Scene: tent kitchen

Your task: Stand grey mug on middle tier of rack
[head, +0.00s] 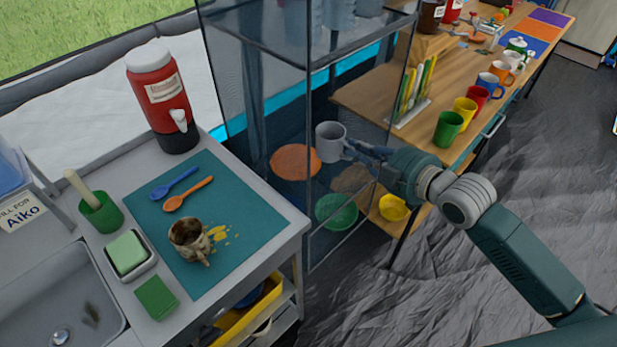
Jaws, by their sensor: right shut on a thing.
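The grey mug (330,143) is upright at the rack (309,110), which has dark posts and see-through sides. My right gripper (353,151) reaches in from the right and is shut on the mug's right side, where the handle would be. An orange plate (295,162) shows in the rack just left of and below the mug. I cannot tell whether the mug's base touches a tier. The upper tier (275,40) carries several grey-blue vessels. My left gripper is not in view.
A green bowl (337,212), a brown round item (352,180) and a yellow bowl (393,208) are lower down. A wooden table (465,80) with several coloured mugs stands at right. At left, a counter holds a dirty mug (188,238), red jug (160,95) and sink.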

